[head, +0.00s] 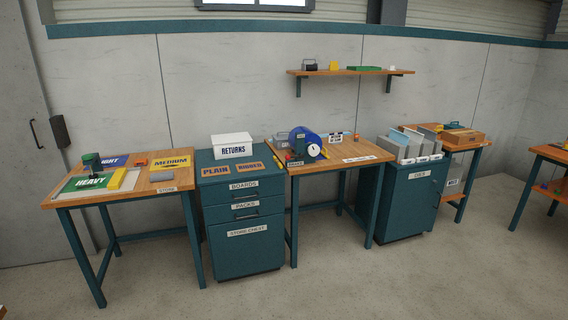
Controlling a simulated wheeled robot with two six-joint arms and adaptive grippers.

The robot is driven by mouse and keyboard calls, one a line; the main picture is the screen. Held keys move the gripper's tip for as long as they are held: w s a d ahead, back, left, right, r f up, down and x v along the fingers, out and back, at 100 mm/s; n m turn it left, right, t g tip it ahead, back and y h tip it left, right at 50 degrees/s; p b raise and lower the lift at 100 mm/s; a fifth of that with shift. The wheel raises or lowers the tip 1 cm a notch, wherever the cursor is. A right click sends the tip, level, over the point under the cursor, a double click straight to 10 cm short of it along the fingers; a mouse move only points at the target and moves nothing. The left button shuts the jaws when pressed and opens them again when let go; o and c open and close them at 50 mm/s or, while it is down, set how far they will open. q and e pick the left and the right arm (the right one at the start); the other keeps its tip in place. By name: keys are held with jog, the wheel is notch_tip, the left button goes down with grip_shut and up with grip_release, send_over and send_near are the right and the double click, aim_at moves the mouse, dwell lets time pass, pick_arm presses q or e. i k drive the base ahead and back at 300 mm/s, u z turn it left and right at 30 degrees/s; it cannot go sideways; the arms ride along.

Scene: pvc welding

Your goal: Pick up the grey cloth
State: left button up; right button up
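A small flat grey piece (162,176) lies on the left wooden-topped table, below the yellow MEDIUM mat and to the right of a yellow block. It looks like the grey cloth, but it is too small to be sure. Neither of my grippers shows in the head view.
The left table (62,197) also holds a green HEAVY mat (92,183), a yellow MEDIUM mat (171,160) and a yellow block (118,178). A teal drawer cabinet (240,245) stands right of it, then a table with a blue reel (304,140). The floor in front is clear.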

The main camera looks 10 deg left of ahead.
aim_at(168, 175)
jog(key=u, duration=0.55)
jog(key=i, duration=2.65)
jog(key=u, duration=0.9)
